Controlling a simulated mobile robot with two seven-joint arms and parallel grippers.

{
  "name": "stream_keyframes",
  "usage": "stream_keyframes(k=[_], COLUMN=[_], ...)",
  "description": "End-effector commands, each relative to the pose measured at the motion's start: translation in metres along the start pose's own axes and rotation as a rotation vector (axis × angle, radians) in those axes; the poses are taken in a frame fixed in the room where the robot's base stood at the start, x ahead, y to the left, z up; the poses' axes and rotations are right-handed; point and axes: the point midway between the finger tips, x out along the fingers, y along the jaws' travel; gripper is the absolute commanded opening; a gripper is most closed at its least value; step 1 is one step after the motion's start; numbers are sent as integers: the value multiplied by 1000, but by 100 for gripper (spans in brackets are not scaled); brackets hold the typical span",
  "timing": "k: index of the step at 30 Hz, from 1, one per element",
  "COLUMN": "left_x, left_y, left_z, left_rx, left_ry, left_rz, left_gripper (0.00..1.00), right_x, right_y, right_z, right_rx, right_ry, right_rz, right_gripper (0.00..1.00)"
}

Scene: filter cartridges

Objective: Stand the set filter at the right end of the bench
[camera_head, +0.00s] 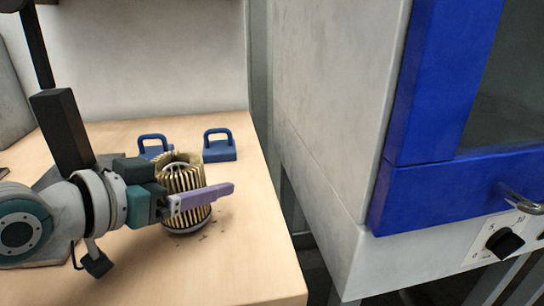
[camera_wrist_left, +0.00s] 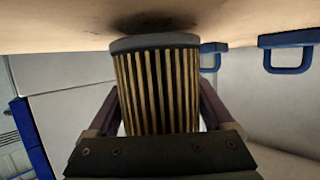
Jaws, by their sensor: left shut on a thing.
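The filter (camera_head: 184,181) is a ribbed gold and dark cylinder with grey end rings. It stands upright near the right end of the wooden bench (camera_head: 256,255). My left gripper (camera_head: 200,197) is shut on it, with one purple finger across its near side. In the left wrist view the filter (camera_wrist_left: 157,90) sits between both fingers. That view is upside down, and the filter's grey end is at or very close to the bench top; I cannot tell whether it touches. My right gripper is not in view.
Two blue handled blocks (camera_head: 220,148) (camera_head: 153,147) stand on the bench behind the filter. Dark specks lie on the bench by its base. A white and blue cabinet (camera_head: 420,190) stands to the right, across a gap. The bench front right is clear.

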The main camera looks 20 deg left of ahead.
Motion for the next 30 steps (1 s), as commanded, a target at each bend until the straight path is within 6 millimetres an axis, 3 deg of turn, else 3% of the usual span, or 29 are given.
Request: stream_keyframes(k=[26, 27, 30], left_x=[3, 3, 3], left_y=[0, 0, 0], left_z=[8, 8, 8], left_rx=[0, 0, 0], left_ry=[0, 0, 0], left_rz=[-1, -1, -1], left_gripper=[32, 87, 98], right_x=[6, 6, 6], right_y=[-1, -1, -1], right_z=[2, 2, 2], right_rx=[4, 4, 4], right_ry=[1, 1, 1], right_rz=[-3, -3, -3], right_gripper=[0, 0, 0])
